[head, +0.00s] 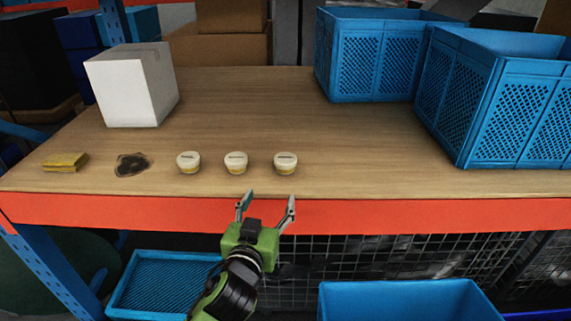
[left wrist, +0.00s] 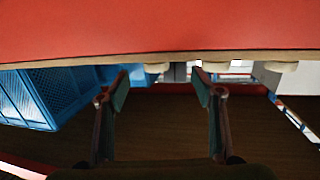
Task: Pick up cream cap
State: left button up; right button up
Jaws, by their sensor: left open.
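Three cream caps stand in a row near the front edge of the wooden table: a left cap (head: 188,162), a middle cap (head: 236,162) and a right cap (head: 285,163). Each is pale on top with a yellowish lower part. My left gripper (head: 267,203) is open and empty in front of the table's red front beam, its fingers pointing toward the middle and right caps, touching neither. In the left wrist view, which is upside down, a cap (left wrist: 157,68) shows beyond and between the open fingers (left wrist: 160,76). My right gripper is not in view.
A yellow sponge-like block (head: 65,162) and a dark flat item (head: 132,164) lie left of the caps. A white box (head: 132,86) stands behind them. Blue crates (head: 490,100) fill the table's right side. The table's red front beam (head: 400,215) lies close to my gripper.

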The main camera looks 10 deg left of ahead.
aim_at(283, 167)
pick_arm(q)
jog(key=shift+w+d+r+t+h, duration=0.15)
jog(key=shift+w+d+r+t, duration=0.05)
jog(key=shift+r, duration=0.25)
jog(key=shift+w+d+r+t+h, duration=0.15)
jog(key=shift+w+d+r+t, duration=0.05)
jog(key=shift+r, duration=0.2)
jog(key=shift+w+d+r, duration=0.1)
jog(key=shift+w+r, duration=0.1)
jog(key=shift+w, duration=0.1)
jog(key=w, duration=0.5)
jog(key=w+p, duration=0.1)
jog(key=w, duration=0.2)
jog(key=shift+f, duration=0.25)
jog(key=w+p, duration=0.1)
jog(key=w, duration=0.3)
jog(key=shift+w, duration=0.6)
jog(key=c, duration=1)
